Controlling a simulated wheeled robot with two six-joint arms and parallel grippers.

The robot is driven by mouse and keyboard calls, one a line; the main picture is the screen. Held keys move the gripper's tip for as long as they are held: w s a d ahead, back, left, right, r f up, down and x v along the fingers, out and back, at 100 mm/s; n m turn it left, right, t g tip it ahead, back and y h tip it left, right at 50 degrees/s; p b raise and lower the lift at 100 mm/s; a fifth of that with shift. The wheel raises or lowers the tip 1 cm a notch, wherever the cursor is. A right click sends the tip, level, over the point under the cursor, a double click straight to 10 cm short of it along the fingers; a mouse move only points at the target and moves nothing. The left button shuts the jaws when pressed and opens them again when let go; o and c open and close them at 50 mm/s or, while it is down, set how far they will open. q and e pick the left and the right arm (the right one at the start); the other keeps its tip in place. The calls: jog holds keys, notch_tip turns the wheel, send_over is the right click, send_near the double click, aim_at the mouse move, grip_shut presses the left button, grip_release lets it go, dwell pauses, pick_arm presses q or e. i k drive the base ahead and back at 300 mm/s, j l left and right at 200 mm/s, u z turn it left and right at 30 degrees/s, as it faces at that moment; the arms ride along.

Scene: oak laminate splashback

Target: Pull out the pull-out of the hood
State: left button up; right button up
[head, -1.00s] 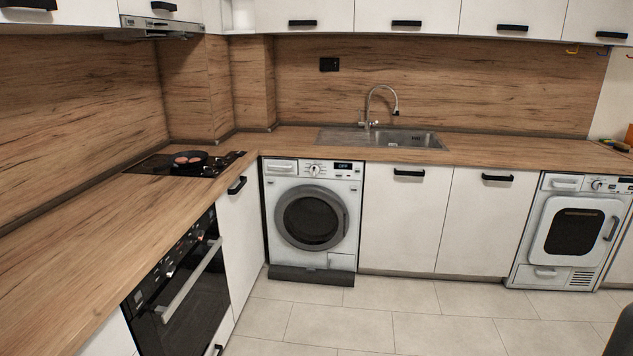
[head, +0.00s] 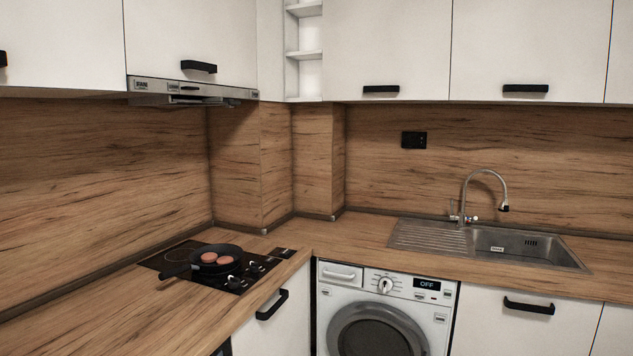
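The hood (head: 192,92) is a slim grey metal unit set under the white upper cabinets at the upper left of the head view. Its pull-out (head: 186,88) shows as a narrow front strip with small labels and a dark slot, about flush with the cabinet front above it. The underside of the hood shows just below the strip. Neither of my grippers is in the head view.
Below the hood, a black pan (head: 216,258) with two round reddish pieces sits on the cooktop (head: 184,252). The wooden counter (head: 90,318) is otherwise clear at left. A sink (head: 515,246) and washing machine (head: 376,312) are to the right.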

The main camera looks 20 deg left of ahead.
aim_at(193, 89)
jog(key=i+l+u, duration=0.1)
jog(key=i+u, duration=0.2)
jog(key=i, duration=0.25)
jog(key=i+l+u, duration=0.3)
jog(key=i, duration=0.2)
jog(key=i+l+u, duration=0.25)
jog(key=i, duration=0.25)
